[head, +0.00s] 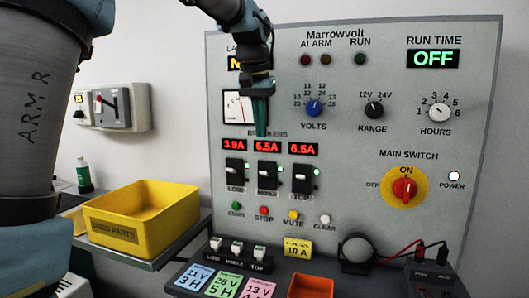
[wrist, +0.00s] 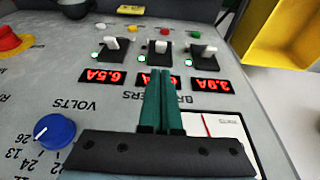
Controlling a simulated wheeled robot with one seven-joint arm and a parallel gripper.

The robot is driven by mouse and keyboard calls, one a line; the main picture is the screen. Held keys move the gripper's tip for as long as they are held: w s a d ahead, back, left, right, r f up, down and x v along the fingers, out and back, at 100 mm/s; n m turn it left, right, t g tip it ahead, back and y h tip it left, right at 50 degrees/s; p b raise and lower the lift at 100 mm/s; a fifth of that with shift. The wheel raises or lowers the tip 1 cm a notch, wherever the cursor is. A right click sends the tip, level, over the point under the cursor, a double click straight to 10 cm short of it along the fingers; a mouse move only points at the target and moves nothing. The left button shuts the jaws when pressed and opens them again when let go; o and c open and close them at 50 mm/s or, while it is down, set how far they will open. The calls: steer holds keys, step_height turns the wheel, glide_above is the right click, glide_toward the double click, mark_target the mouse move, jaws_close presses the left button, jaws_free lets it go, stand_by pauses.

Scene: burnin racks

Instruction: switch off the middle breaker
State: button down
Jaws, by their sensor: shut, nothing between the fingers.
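The middle breaker (head: 267,175) is a black switch with a white lever, between the low breaker (head: 234,173) and the top breaker (head: 299,178). All three levers look alike, each with a lit green lamp beside it. The display above the middle one reads 6.5A. My gripper (head: 261,134) is shut and empty, its green fingers pointing down just above the displays. In the wrist view, the panel appears upside down; the fingertips (wrist: 160,72) cover part of the middle display and point toward the middle breaker (wrist: 161,48), apart from its lever.
Above are an analog meter (head: 231,105) and a blue volts knob (head: 314,108). Below are coloured buttons (head: 264,213). A red main switch (head: 404,189) is at right. A yellow bin (head: 150,232) stands left; small spare breakers (head: 237,247) stand on the shelf below.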

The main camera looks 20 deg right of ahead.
mark_target(264, 161)
steer(key=p+x, duration=0.2)
steer(key=x, duration=0.7)
steer(key=shift+w+f, duration=0.1)
steer(key=shift+f, duration=0.3)
steer(key=shift+f+b, duration=0.15)
steer(key=shift+b, duration=0.5)
